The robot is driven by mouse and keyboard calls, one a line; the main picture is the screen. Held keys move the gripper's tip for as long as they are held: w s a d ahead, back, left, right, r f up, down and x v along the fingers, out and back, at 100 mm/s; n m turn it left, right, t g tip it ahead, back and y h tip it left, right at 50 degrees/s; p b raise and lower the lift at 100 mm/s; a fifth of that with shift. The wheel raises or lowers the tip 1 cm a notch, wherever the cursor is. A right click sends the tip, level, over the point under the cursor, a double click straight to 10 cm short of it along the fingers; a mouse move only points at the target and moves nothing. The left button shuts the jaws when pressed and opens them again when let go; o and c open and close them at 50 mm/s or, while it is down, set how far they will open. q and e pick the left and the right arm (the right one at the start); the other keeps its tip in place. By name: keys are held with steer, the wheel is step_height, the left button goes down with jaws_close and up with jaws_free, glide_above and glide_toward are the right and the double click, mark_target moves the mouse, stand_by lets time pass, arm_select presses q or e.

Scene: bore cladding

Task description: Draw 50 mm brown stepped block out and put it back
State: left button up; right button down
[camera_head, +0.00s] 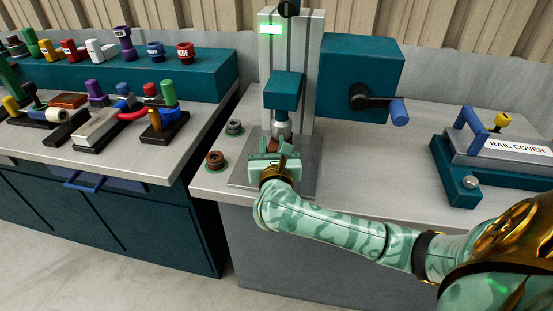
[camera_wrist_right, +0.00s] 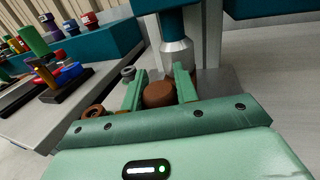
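A brown round block (camera_wrist_right: 158,94), which I take to be the brown stepped block, is between the two fingers of my right gripper (camera_wrist_right: 159,84) in the right wrist view. Its steps cannot be made out. Both fingers are very close to its sides; I cannot tell whether they touch it. In the head view, my right gripper (camera_head: 272,152) is at the press, just below the silver ram nose (camera_head: 282,128), and a little brown shows between its fingers. The gripper hides the block's lower part and seat. My left gripper is not in view.
A brown ring (camera_head: 215,160) and a grey ring (camera_head: 234,127) sit left of the press base (camera_head: 304,178). The teal press box with its blue-handled crank (camera_head: 398,112) is at right. The left bench holds several coloured parts.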

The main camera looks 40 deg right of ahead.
steer(key=shift+s+a+p, duration=0.95)
steer(key=shift+s+a, duration=0.7)
steer(key=shift+a, duration=0.3)
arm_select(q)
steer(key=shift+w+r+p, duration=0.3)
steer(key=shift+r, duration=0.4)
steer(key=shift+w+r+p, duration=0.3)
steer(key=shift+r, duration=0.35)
arm_select(e)
steer(key=shift+s+a, duration=1.8)
steer(key=shift+a, duration=0.3)
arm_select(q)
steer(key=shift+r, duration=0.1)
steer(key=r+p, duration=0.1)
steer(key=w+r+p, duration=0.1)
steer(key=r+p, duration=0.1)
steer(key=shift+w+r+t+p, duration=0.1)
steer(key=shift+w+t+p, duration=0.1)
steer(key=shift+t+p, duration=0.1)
arm_select(e)
steer(key=r, duration=0.1)
steer(key=s+a+r, duration=0.2)
steer(key=r, duration=0.1)
steer(key=shift+a, duration=0.1)
steer(key=shift+w, duration=0.1)
